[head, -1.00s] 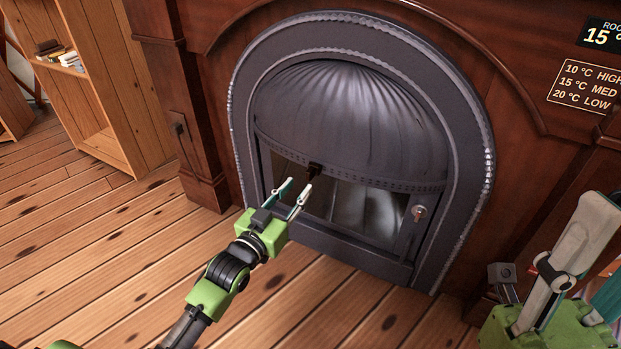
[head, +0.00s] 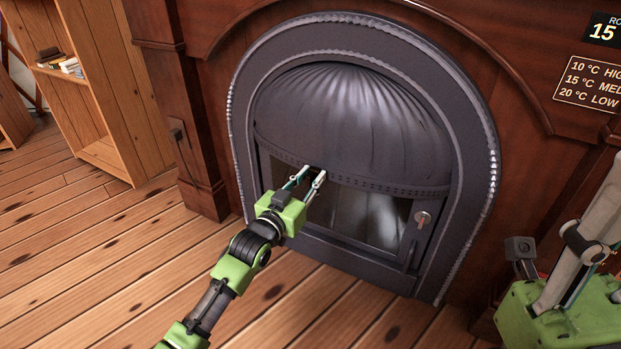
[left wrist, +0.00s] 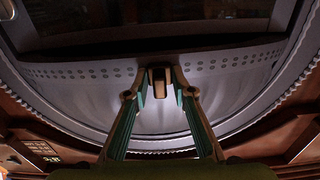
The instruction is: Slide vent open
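The dark metal stove (head: 350,115) has a domed hood with a perforated band (head: 380,188) along its lower edge. A small dark slider knob (left wrist: 158,82) sits on that band; in the head view my fingers largely cover it. My left gripper (head: 311,175) is at the band, left of the stove's middle. In the left wrist view, its two fingers (left wrist: 158,92) are apart, one on each side of the knob, with small gaps showing.
A glass door (head: 365,215) with a keyed latch (head: 422,220) lies below the band. A sign (head: 592,85) pairs 10 °C with HIGH, 15 °C with MED and 20 °C with LOW; a display (head: 605,30) above reads 15. The wooden floor at left is clear.

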